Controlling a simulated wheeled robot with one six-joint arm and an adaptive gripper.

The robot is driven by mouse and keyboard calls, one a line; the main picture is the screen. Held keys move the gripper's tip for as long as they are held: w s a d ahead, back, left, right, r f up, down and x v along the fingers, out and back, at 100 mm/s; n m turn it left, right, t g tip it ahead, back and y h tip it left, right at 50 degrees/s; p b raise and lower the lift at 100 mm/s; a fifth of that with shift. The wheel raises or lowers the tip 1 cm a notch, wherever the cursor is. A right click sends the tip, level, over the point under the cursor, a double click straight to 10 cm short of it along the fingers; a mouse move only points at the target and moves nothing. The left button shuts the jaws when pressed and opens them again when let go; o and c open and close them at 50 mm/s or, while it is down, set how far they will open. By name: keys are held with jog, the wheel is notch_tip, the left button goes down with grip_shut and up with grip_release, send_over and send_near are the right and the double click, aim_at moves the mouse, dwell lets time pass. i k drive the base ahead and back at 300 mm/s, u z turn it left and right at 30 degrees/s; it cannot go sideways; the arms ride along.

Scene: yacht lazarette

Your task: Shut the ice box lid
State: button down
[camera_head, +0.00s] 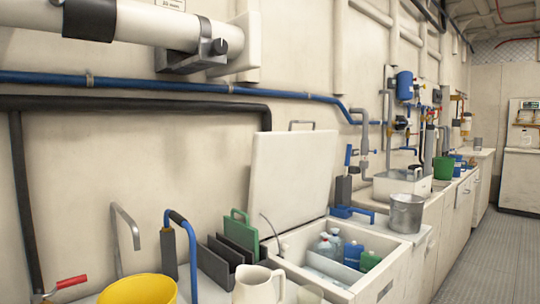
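The ice box (394,262) is a white chest set into the counter at the lower middle. Its white lid (292,172) stands raised near upright at the back, leaning toward the wall, with a thin metal handle (301,123) on its top edge. Bottles and a green container (369,261) lie inside the open box. A thin stay or cable (270,231) curves beside the lid's lower left corner. My gripper is not in this view.
A metal bucket (406,214) stands right of the box. A white pitcher (257,285), dark rack (226,262) with green board (240,232), and yellow bowl (138,291) are at left. A blue valve handle (348,156) stands beside the lid. Grey floor (490,260) is clear at right.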

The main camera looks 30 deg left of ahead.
aim_at(290, 177)
jog(key=u, duration=0.2)
jog(key=i, duration=0.6)
jog(key=u, duration=0.95)
jog(key=i, duration=0.5)
jog(key=u, duration=0.6)
